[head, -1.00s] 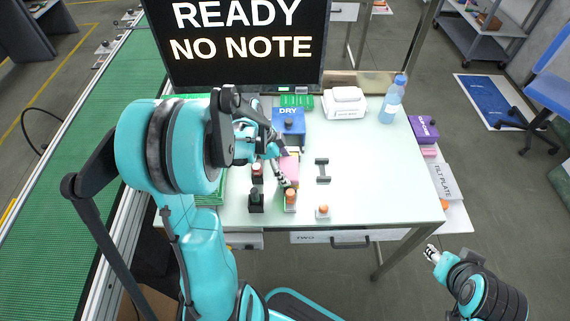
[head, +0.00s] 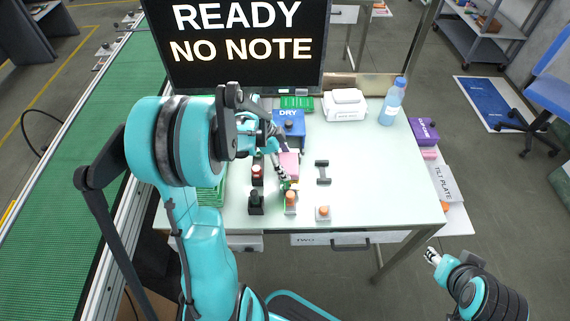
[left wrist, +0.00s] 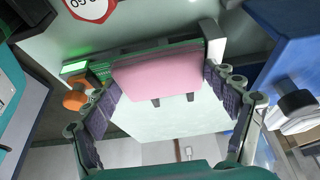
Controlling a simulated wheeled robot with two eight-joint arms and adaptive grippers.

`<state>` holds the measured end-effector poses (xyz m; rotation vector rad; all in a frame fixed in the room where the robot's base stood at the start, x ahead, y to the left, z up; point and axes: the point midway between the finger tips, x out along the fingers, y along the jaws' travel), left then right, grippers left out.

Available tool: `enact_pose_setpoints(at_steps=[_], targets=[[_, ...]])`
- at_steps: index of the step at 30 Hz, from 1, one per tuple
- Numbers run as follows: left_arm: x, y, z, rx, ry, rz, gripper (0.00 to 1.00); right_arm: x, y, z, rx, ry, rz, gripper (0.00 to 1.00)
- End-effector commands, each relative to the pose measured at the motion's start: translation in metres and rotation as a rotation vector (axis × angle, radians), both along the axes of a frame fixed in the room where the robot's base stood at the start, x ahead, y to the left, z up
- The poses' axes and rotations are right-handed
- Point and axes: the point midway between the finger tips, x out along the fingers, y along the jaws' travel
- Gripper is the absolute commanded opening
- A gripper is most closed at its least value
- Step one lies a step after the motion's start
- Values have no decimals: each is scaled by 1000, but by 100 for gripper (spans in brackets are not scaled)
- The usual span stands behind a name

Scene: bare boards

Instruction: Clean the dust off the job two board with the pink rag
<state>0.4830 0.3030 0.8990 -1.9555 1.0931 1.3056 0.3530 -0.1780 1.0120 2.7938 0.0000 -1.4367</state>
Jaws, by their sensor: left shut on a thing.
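The pink rag (head: 289,162) is in my left gripper (head: 284,178), over a small green board (head: 291,188) with an orange knob at its near end. In the left wrist view the pink rag (left wrist: 158,75) spans between the two dark ribbed fingers of my left gripper (left wrist: 170,105). The green board (left wrist: 102,70) shows beside and behind the rag, with a lit green light and the orange knob at left. The rag hides much of the board. Whether dust lies on it is too small to tell. My right gripper (head: 432,255) is off the table's front right, its fingers too small to read.
A blue DRY box (head: 288,122) stands behind the rag. Dark posts (head: 256,202), an orange-topped button (head: 323,212) and a dark handle-shaped piece (head: 323,172) stand close by. A white box (head: 345,105) and a bottle (head: 392,100) are at the back.

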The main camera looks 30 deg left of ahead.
Motion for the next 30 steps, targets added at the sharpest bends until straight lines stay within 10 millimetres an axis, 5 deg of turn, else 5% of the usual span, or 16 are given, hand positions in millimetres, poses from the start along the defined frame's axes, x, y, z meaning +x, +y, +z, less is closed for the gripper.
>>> enact_pose_setpoints(at_steps=[30], targets=[[-22, -14, 0, 0, 0, 0, 62, 0, 0, 0, 0, 0, 0, 40]])
